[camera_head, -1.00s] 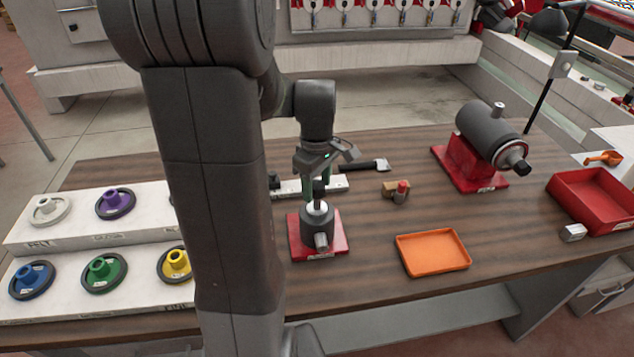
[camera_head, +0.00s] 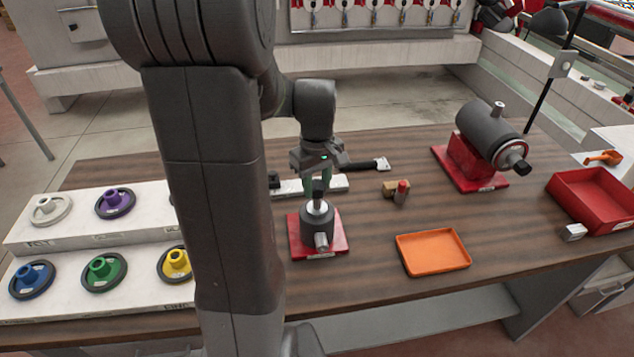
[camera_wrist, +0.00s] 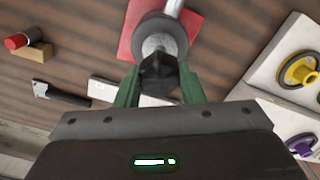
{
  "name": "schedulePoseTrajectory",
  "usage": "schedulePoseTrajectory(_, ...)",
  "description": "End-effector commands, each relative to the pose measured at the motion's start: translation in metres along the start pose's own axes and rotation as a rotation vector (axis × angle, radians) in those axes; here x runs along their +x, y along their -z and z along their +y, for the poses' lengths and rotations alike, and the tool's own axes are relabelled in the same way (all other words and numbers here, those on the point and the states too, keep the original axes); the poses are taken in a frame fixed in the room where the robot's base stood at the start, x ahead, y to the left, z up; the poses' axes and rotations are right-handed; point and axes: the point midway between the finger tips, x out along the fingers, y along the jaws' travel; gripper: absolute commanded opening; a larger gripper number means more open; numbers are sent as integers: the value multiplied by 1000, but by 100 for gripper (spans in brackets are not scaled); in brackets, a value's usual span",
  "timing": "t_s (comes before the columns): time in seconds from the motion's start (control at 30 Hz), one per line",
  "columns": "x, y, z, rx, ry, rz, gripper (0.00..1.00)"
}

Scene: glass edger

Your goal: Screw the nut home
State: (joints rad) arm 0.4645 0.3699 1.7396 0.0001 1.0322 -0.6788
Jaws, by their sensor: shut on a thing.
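A dark nut (camera_head: 318,187) sits at the top of the upright post of a grey cylindrical fixture (camera_head: 317,214) on a red base plate (camera_head: 336,246). My gripper (camera_head: 318,184) points down from above, with its green fingers on either side of the nut. In the wrist view the two green fingers (camera_wrist: 159,84) close on the black nut (camera_wrist: 159,73), and the fixture's grey body (camera_wrist: 160,32) and red plate (camera_wrist: 128,50) lie beyond it. How far the nut is down the thread is hard to tell.
An orange tray (camera_head: 433,253) lies to the right. A motor on a red base (camera_head: 490,140) and a red bin (camera_head: 590,203) stand further right. A black-handled tool (camera_head: 362,165) lies behind. Coloured wheels (camera_head: 104,271) rest on white racks at left.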

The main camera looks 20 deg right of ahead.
Motion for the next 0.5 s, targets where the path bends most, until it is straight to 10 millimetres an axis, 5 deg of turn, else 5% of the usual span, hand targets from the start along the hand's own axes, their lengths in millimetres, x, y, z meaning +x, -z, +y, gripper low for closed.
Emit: schedulePoseTrajectory(0.5,0,0,0,574,0,0,8)
